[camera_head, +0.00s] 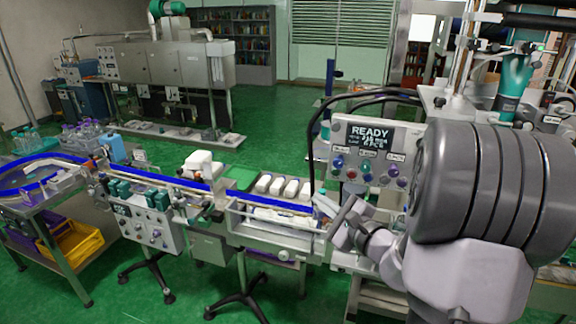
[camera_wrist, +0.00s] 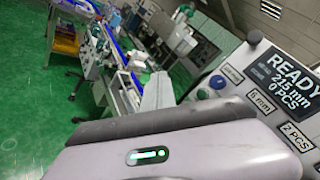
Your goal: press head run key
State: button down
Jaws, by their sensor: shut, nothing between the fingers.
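The control panel (camera_head: 350,132) stands at the right of the line, with a dark screen (camera_head: 370,137) reading READY. Below the screen are several coloured round buttons (camera_head: 368,178), with small white labels too small to read here. I cannot tell which one is the head run key. My gripper (camera_head: 333,212) is shut and empty, low and in front of the panel, apart from the buttons. My gripper hides the lower panel in the wrist view.
A conveyor with blue rails (camera_head: 185,181) runs left from the panel. White packs (camera_head: 278,186) lie in a tray beside it. Another control box (camera_head: 150,222) hangs on the conveyor's front. Black cables (camera_head: 350,98) arch over the panel's left side. Green floor lies open in front.

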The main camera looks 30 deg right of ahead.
aim_at(335, 172)
jog(key=w+d+h+p, duration=0.1)
jog(key=w+d+p, duration=0.2)
jog(key=w+d, duration=0.2)
jog(key=shift+d+f+m, duration=0.15)
jog(key=shift+d+m, duration=0.25)
jog(key=shift+d, duration=1.45)
dwell(0.9)
jog(key=shift+w+d, duration=0.3)
jog(key=shift+d, duration=0.05)
